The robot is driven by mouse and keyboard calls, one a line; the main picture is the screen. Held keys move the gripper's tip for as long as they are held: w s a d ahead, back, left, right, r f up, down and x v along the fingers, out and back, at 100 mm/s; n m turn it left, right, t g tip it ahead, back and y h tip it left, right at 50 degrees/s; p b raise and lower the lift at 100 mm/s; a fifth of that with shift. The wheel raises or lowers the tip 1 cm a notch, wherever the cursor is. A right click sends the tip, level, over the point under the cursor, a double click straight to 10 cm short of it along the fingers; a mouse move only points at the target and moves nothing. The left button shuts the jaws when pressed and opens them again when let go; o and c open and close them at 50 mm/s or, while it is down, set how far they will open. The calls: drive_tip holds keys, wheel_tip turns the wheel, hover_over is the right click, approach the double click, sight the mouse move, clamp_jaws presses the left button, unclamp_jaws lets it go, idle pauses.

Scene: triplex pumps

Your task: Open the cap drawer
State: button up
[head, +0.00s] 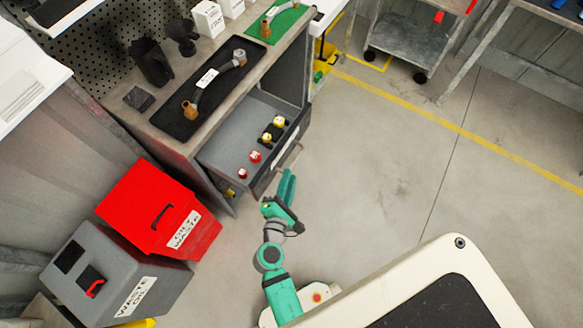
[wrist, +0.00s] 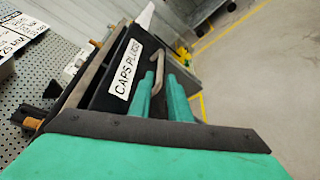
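The cap drawer (head: 225,152) is a grey drawer in the workbench and stands pulled well out. Its inside shows in the head view, with red caps (head: 255,156) and black-and-yellow caps (head: 279,121). Its dark front (wrist: 108,72) carries a white label reading "CAPS PLUGS" in the wrist view. The pale bar handle (wrist: 157,62) sticks out from the front. In the head view my gripper (head: 287,178) is at the drawer front.
A red oily-waste bin (head: 150,205) and a grey waste-oil bin (head: 100,275) stand left of my arm. A black tray (head: 185,125) with a hose lies on the bench top. A cart (head: 410,40) stands at the back. The floor to the right is clear.

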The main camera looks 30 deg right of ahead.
drive_tip(key=shift+v, duration=1.5)
drive_tip(key=s+a+f+m+y, duration=0.1)
drive_tip(key=s+a+m+y, duration=0.55)
drive_tip(key=s+a, duration=0.4)
drive_tip(key=s+a+r+m+t+y, duration=0.3)
drive_tip(key=s+r+m, duration=0.4)
drive_tip(key=r+m, duration=0.3)
wheel_tip(320, 180, up, 3)
drive_tip(key=shift+s+a+f, duration=0.15)
drive_tip(key=shift+s+a, duration=0.25)
